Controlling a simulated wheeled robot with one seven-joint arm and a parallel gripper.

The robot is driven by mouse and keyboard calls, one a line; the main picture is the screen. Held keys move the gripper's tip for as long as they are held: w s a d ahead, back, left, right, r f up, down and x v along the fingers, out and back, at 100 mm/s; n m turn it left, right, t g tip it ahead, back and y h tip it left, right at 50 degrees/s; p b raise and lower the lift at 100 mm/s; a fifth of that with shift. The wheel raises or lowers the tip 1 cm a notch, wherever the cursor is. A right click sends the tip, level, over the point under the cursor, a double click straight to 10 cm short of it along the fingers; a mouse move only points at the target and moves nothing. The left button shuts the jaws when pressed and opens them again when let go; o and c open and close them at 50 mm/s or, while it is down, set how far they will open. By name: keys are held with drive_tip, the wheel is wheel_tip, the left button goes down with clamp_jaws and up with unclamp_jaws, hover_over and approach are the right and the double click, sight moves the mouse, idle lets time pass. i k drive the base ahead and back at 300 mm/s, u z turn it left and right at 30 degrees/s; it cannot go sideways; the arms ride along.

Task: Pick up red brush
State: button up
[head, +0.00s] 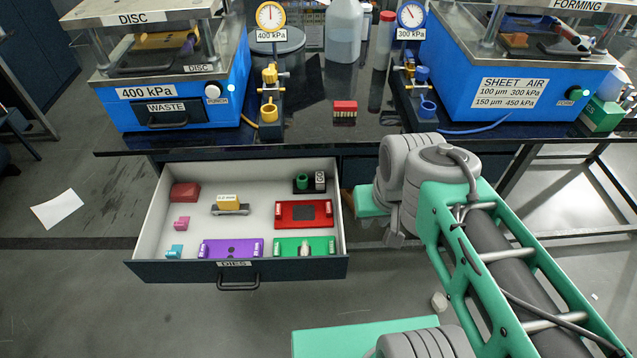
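The red brush (345,109) stands on the black bench top near its front edge, between the two blue machines. It has a red block on top and pale bristles below, and looks upright. My arm rises from the lower right, with its elbow in front of the bench edge, to the right of the open drawer. I cannot make out my gripper's fingers in the head view. Nothing covers the brush, and nothing of my arm touches it.
An open drawer (146,228) holding coloured dies juts out below the bench. Gauge stands with a yellow valve (270,75) and a blue valve (422,74) flank the brush. The bench around the brush is bare.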

sight(345, 107)
drive_tip(key=u, duration=4.15)
drive_tip(key=k, duration=1.85)
drive_tip(key=z, duration=0.95)
drive_tip(key=i, duration=0.5)
